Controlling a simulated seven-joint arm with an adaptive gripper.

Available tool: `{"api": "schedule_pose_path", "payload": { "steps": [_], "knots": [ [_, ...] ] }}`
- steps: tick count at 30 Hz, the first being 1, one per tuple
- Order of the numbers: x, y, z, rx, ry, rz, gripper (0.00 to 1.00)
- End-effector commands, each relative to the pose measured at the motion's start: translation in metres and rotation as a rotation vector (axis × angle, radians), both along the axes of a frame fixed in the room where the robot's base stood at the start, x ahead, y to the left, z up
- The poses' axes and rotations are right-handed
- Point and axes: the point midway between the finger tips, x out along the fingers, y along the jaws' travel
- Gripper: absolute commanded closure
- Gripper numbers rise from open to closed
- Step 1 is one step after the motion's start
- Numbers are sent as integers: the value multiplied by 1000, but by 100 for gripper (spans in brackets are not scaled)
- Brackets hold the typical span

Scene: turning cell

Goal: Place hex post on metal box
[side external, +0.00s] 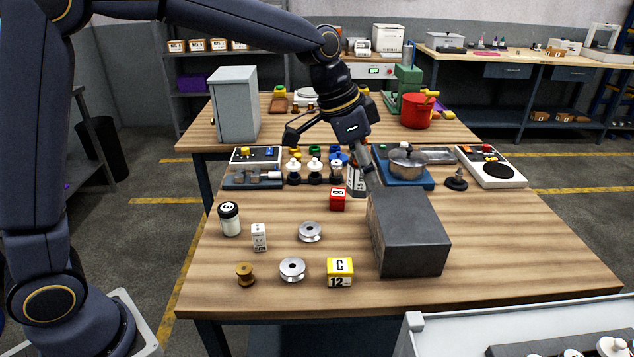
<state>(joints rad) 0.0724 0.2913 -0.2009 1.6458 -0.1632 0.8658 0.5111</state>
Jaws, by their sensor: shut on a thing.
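The metal box (408,235) is a dark grey block on the right front of the wooden table, with a flat, bare top. My gripper (362,157) is behind and above the box's back left corner, pointing down. It is shut on a slim grey piece (371,178), which appears to be the hex post. The piece is tilted, and its lower end is close to the box's back left edge in the picture. I cannot tell whether it touches the box. The fingertips are small and partly hidden.
A red block (338,199), a yellow block (340,272), metal spools (292,269), a brass spool (245,274), a white block (259,237) and a black-capped jar (229,219) stand left of the box. A pot (407,163) stands behind it. The table right of the box is clear.

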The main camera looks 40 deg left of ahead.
Motion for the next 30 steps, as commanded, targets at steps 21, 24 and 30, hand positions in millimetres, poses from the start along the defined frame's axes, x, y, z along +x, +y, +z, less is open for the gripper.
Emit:
{"api": "schedule_pose_path", "payload": {
  "steps": [21, 24, 30],
  "knots": [
    [113, -29, -84, -2, -5, 3, 100],
    [117, -30, -90, -1, -4, 3, 100],
    [117, -30, -117, -1, -2, 4, 100]
  ]
}}
